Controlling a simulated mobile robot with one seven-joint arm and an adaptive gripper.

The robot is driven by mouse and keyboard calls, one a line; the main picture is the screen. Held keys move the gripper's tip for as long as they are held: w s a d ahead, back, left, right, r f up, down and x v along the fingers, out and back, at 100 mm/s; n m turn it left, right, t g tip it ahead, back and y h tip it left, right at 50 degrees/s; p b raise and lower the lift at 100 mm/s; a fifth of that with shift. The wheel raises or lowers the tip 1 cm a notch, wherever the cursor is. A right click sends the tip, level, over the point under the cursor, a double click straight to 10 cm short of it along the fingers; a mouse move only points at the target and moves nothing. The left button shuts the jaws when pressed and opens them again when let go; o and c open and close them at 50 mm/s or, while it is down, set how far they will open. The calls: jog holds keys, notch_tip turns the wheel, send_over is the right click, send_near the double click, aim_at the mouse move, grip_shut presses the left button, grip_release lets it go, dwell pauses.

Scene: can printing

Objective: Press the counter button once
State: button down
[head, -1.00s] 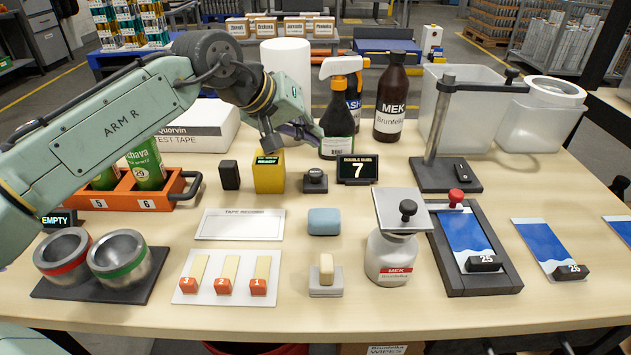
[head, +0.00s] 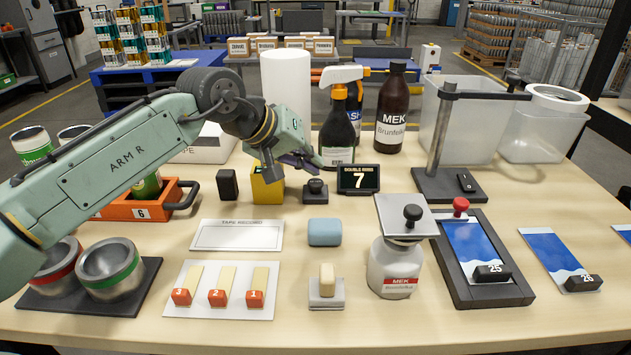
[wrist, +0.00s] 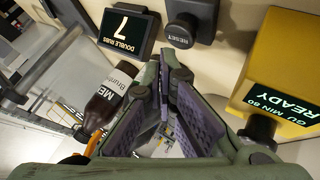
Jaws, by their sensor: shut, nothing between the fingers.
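The counter display (head: 358,179) reads "DOUBLE RUBS 7" and also shows in the wrist view (wrist: 128,30). Beside it, to its left in the head view, is a small black base with a round black button (head: 315,187). In the wrist view this button (wrist: 187,30) has a label that seems to read "RESET". My gripper (head: 314,162) is shut and empty, above and slightly behind the button in the head view. In the wrist view its purple-padded fingers (wrist: 164,72) point toward the space near the button and display, apart from both.
A yellow box (head: 267,188) with a "READY" screen (wrist: 281,92) stands left of the button, partly behind my gripper. A spray bottle (head: 338,135) and a brown MEK bottle (head: 392,110) stand behind the display. A blue block (head: 324,232) lies in front.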

aim_at(311, 181)
jog(key=shift+f, duration=0.15)
dwell(0.7)
jog(key=shift+f, duration=0.25)
jog(key=shift+f+b, duration=0.75)
jog(key=shift+f, duration=0.2)
dwell(0.9)
jog(key=shift+r+p, duration=1.15)
jog(key=shift+r, duration=0.2)
jog(key=shift+r, duration=0.1)
notch_tip(311, 181, up, 5)
jog(key=p, duration=0.4)
dwell(0.5)
